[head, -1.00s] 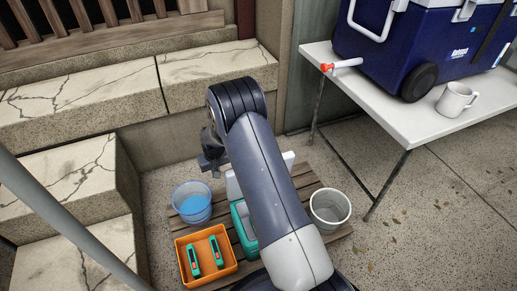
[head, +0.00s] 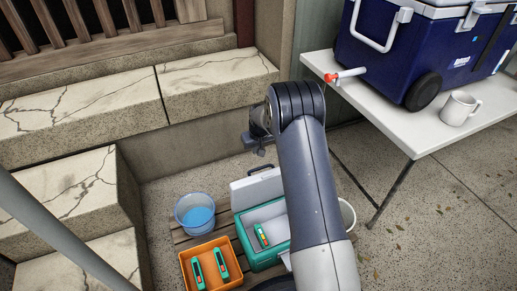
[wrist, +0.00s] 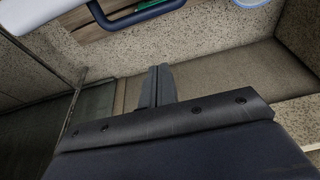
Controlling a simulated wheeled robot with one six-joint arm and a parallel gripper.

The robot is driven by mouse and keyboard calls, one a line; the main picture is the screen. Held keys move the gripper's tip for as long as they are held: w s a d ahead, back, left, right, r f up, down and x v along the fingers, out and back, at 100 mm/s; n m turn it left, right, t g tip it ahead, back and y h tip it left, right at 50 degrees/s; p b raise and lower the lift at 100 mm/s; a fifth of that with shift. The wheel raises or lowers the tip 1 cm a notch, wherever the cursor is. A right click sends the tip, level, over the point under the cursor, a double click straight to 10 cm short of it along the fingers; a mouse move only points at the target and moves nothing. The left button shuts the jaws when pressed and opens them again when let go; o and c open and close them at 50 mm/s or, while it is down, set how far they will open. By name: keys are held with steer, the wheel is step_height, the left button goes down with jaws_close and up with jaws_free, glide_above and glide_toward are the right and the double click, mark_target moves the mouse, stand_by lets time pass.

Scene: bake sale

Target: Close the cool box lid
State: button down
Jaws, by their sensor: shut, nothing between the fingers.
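A teal cool box (head: 265,262) with a white inside stands on a slatted wooden pallet, with a teal, orange-marked item (head: 262,235) in it. Its white lid (head: 250,190) is open and tilted up at the back, with a dark handle (head: 259,169) at its top. The arm hides the box's right side. My gripper (head: 259,152) is shut and empty, above and behind the lid in the head view. In the wrist view the closed fingers (wrist: 157,82) point toward the ground, apart from a dark handle (wrist: 140,13) and a white edge (wrist: 40,12).
An orange tray (head: 235,277) with two teal items and a blue bucket (head: 195,211) stand left of the box. A pale bucket (head: 347,214) is partly hidden by my arm. A white table (head: 400,128) holds a large navy cooler (head: 395,60) and a mug (head: 458,108). Stone steps (head: 75,185) rise at left.

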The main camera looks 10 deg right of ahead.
steer(key=b+x, duration=0.2)
steer(key=x, duration=0.4)
steer(key=shift+s+d+r, duration=0.1)
steer(key=shift+s+d, duration=0.05)
steer(key=shift+s, duration=0.85)
steer(key=shift+s+d+r, duration=0.1)
steer(key=shift+s+d, duration=0.05)
steer(key=shift+s, duration=0.9)
steer(key=shift+a, duration=0.1)
